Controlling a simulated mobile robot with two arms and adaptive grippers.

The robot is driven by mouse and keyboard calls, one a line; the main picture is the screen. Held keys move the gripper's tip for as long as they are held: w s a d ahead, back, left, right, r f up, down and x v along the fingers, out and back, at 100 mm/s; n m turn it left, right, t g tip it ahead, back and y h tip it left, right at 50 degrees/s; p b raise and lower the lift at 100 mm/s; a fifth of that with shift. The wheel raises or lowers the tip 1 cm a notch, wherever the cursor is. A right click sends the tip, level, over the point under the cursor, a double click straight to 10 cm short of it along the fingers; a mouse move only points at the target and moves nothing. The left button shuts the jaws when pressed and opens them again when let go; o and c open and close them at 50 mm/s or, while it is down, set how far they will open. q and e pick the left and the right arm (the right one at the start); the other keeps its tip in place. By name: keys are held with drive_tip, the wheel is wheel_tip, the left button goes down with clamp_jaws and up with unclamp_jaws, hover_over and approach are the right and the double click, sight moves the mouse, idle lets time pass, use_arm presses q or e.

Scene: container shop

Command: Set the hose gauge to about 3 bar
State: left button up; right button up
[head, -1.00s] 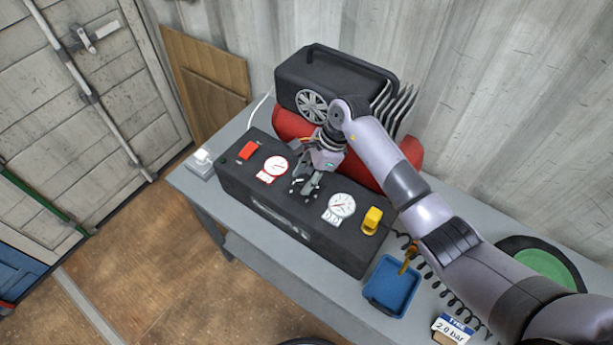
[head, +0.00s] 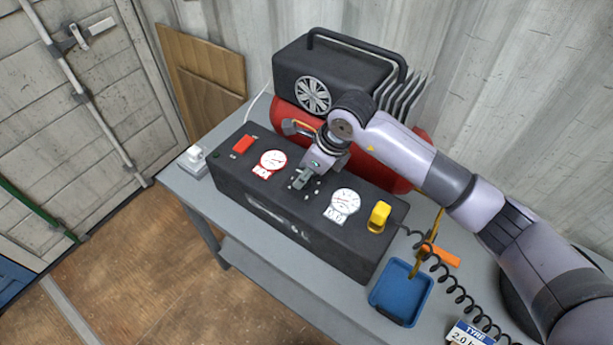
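A black compressor panel (head: 285,215) lies on the grey bench. On its top are a red-rimmed gauge (head: 271,163) at left and a white-faced gauge (head: 345,201) at right, the one nearer the coiled hose. Its small display seems to read near zero; the needle is too small to read. My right gripper (head: 303,181) points down at the panel top between the two gauges, amid a ring of white marks. Its fingers hide whatever control sits there, and whether they grip it cannot be told. My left gripper is out of view.
A red switch (head: 243,146) and a yellow lever (head: 380,216) are on the panel. A black coiled hose (head: 447,278) runs right past a blue tray (head: 401,292). A tyre card (head: 470,334) stands at the front right. A red tank (head: 290,115) and black motor housing (head: 335,75) are behind.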

drive_tip(key=m+t+h+b, duration=0.1)
drive_tip(key=m+b, duration=0.1)
drive_tip(key=m, duration=0.1)
drive_tip(key=shift+a+f+m+b, duration=0.1)
drive_tip(key=shift+f+m+b, duration=0.05)
drive_tip(key=shift+m+b, duration=0.15)
drive_tip(key=m+b, duration=0.2)
drive_tip(key=shift+s+m+t+h, duration=0.1)
drive_tip(key=shift+m+t+h, duration=0.3)
drive_tip(key=m+h+b, duration=0.1)
drive_tip(key=m+b, duration=0.2)
drive_tip(key=m+h+b, duration=0.1)
drive_tip(key=m+b, duration=0.2)
drive_tip(key=shift+a+t, duration=0.2)
drive_tip(key=shift+t, duration=0.1)
drive_tip(key=m+h+b, duration=0.1)
drive_tip(key=m, duration=0.2)
drive_tip(key=shift+r, duration=0.2)
drive_tip(key=shift+r+m+h, duration=0.1)
drive_tip(key=shift+m+h, duration=0.4)
drive_tip(key=shift+m, duration=0.3)
drive_tip(key=shift+a+m+g+h, duration=0.1)
drive_tip(key=shift+m+g+h, duration=0.3)
drive_tip(key=shift+m, duration=0.7)
drive_tip(key=o, duration=1.2)
drive_tip(key=shift+c, duration=0.2)
